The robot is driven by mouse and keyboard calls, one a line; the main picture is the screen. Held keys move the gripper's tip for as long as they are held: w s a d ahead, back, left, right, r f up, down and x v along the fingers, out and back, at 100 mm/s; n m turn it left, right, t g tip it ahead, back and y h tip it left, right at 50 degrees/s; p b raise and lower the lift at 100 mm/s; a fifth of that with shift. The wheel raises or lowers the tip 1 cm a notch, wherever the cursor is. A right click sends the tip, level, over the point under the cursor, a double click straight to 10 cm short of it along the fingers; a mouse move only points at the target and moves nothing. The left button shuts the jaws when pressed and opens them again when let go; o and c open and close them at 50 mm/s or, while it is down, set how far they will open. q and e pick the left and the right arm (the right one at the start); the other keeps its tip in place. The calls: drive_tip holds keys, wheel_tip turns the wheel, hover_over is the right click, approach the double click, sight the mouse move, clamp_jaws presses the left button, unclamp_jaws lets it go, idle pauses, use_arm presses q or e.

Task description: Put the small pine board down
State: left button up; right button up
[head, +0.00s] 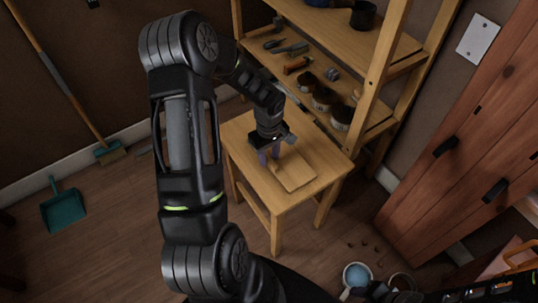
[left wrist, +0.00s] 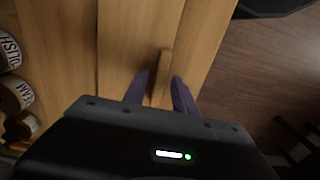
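The small pine board (head: 295,172) lies on, or very close over, the top of a light wooden stool (head: 245,150) in the head view. My left gripper (head: 269,156) points down at the board's far left end. Its two purple fingers stand apart. In the left wrist view a narrow wooden strip (left wrist: 164,66), which looks like part of the board, lies between the fingers of this gripper (left wrist: 160,85). I cannot tell whether both fingers press on it. My right gripper is not clearly visible; dark arm parts show at the head view's lower right.
A wooden shelf (head: 376,85) with jars and tools stands close behind the stool. A reddish cabinet (head: 460,140) is at the right. A blue-filled cup (head: 357,275) is at the bottom. A teal dustpan (head: 64,208) and broom (head: 110,152) are at the left. Floor left of the stool is clear.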

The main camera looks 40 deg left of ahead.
use_arm(q)
drive_tip(key=shift+o, duration=0.2)
drive_tip(key=shift+r, duration=0.15)
drive_tip(key=shift+r, duration=0.2)
wheel_tip(320, 180, up, 12)
drive_tip(key=p, duration=0.1)
drive_tip(key=shift+f, duration=0.2)
idle(0.6)
